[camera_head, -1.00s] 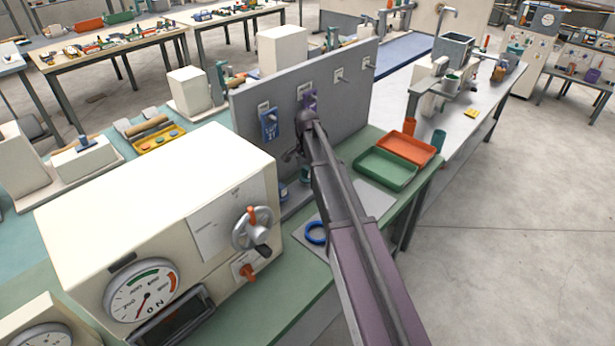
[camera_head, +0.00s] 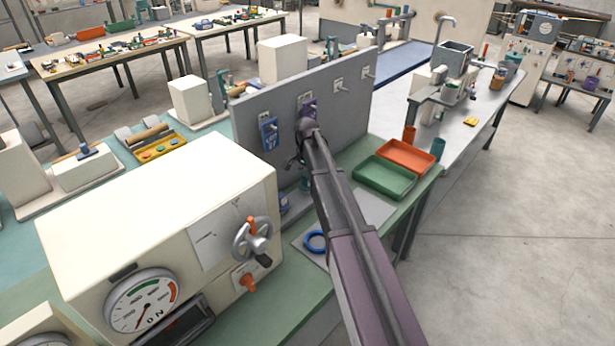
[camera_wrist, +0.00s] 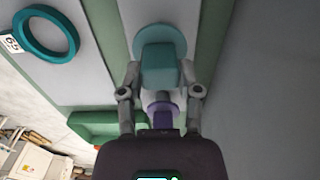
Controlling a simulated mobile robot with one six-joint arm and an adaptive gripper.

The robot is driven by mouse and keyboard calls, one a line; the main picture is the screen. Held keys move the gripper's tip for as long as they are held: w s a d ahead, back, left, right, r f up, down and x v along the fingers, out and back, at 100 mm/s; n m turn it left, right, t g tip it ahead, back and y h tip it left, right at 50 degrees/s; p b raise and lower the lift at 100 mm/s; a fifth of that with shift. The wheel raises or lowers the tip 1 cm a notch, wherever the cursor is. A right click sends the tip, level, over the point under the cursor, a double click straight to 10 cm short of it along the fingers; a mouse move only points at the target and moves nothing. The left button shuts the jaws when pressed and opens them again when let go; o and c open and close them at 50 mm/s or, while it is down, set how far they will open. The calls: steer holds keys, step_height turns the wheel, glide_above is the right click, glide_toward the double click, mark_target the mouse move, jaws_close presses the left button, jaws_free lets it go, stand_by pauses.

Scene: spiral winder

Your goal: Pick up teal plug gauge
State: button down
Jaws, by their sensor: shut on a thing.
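In the wrist view the teal plug gauge (camera_wrist: 160,72) sits between the two fingers of my gripper (camera_wrist: 160,84), with a wider teal disc at its far end. The fingers are closed on its sides. A purple piece (camera_wrist: 162,108) shows between the gauge and my gripper's body. In the head view my arm hides most of the gripper and the gauge, close in front of the grey upright panel (camera_head: 345,105).
A teal ring (camera_wrist: 45,32) with a white tag lies at the wrist view's upper left. In the head view, a blue ring (camera_head: 316,241) lies on the bench. Green (camera_head: 384,178) and orange (camera_head: 406,156) trays stand to the right. The cream machine (camera_head: 160,205) stands to the left.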

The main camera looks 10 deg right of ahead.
steer(key=shift+r+p, duration=1.65)
steer(key=shift+r, duration=0.2)
steer(key=s+a, duration=0.2)
steer(key=s, duration=1.4)
steer(key=shift+a+r+p, duration=0.15)
steer(key=shift+r+p, duration=0.25)
